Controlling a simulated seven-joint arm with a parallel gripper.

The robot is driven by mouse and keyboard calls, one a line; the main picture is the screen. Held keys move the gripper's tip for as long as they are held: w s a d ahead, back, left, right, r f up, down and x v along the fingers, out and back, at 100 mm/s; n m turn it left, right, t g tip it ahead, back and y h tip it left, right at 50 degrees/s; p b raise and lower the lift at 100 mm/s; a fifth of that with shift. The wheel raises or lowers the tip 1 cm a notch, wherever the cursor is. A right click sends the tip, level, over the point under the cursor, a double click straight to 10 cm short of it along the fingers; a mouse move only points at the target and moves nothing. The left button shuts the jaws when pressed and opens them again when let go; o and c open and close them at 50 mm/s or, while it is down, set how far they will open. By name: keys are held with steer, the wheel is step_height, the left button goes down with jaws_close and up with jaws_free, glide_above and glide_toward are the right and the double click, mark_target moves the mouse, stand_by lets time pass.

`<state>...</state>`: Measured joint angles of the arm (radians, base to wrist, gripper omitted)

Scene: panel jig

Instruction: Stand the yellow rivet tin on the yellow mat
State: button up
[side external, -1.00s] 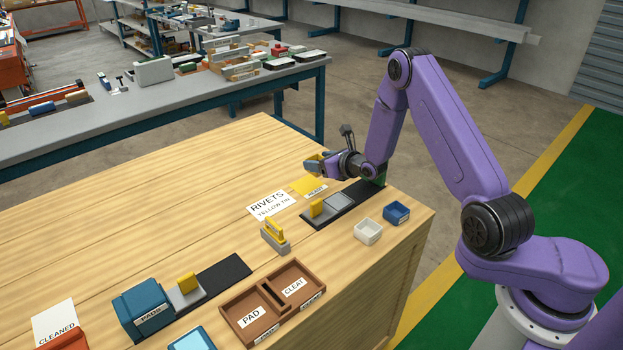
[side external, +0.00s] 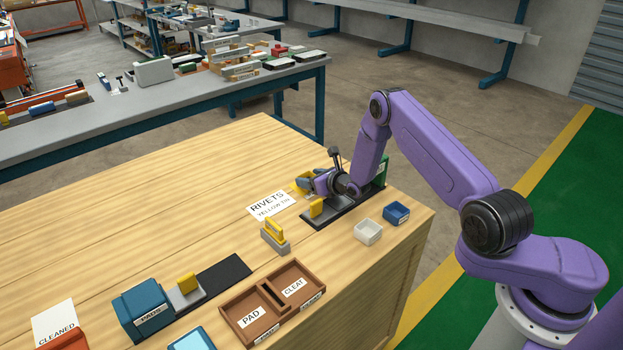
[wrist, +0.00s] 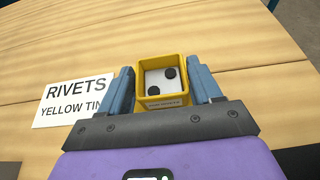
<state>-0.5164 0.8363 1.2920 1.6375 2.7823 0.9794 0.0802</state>
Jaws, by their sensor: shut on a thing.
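The yellow rivet tin (wrist: 143,81) is an open square box with a pale inside and two dark round pieces in it. My gripper (wrist: 164,84) is shut on it, one blue finger on each side. In the side view the tin (side external: 302,182) is in my gripper (side external: 309,182), low over the place of the yellow mat, and looks about upright. The mat is covered by the tin and gripper and cannot be made out apart from them. I cannot tell whether the tin touches it.
A white card (side external: 272,205) reading RIVETS YELLOW TIN lies just left of the tin. White (side external: 368,231) and blue (side external: 396,212) bins stand nearer the right edge.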

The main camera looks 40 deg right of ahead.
steer(key=shift+f, duration=0.15)
steer(key=o, duration=1.2)
